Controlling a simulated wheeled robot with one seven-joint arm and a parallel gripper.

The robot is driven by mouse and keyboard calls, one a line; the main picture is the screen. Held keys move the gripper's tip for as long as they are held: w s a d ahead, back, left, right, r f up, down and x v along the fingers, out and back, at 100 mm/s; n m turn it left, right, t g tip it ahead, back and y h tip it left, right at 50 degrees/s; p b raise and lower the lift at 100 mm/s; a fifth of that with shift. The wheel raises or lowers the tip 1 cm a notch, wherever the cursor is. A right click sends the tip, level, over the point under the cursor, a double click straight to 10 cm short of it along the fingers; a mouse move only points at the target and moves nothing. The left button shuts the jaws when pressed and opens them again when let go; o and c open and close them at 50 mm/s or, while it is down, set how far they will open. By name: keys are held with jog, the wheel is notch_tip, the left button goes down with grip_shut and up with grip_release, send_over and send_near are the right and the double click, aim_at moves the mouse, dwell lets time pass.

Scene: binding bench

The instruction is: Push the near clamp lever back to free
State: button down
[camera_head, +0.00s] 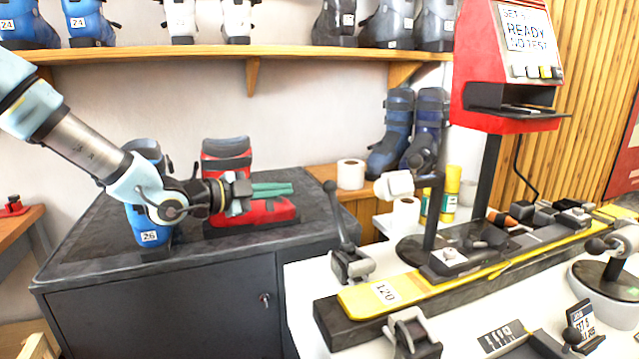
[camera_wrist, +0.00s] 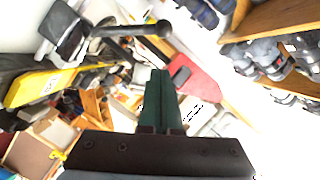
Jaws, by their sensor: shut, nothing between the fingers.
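A grey clamp (camera_head: 350,266) stands at the left end of the bench, beside the yellow ski. Its dark lever (camera_head: 342,222) rises from it, nearly upright and leaning left, with a round knob on top. In the wrist view the same lever (camera_wrist: 125,30) runs sideways from the clamp (camera_wrist: 66,30) to its knob. My gripper (camera_head: 291,188) has green fingers, shut and empty, pointing right. It is left of the knob with a gap between them. The fingers also show in the wrist view (camera_wrist: 160,75), below the knob. A second clamp (camera_head: 412,336) is partly cut off at the lower edge.
The yellow ski (camera_head: 415,284) lies along the white bench. A red boot (camera_head: 270,212) and a blue boot (camera_head: 144,228) stand on the dark cabinet (camera_head: 70,268) beneath my arm. A red display unit (camera_head: 500,95) stands at the right. White rolls (camera_head: 351,174) sit behind the lever.

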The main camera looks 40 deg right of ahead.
jog(key=d+f+m+p, duration=0.1)
jog(key=d+f+p, duration=0.2)
jog(key=d, duration=0.9)
jog(key=shift+w+m+p, duration=0.25)
jog(key=shift+m+p, duration=0.05)
jog(key=shift+p, duration=0.9)
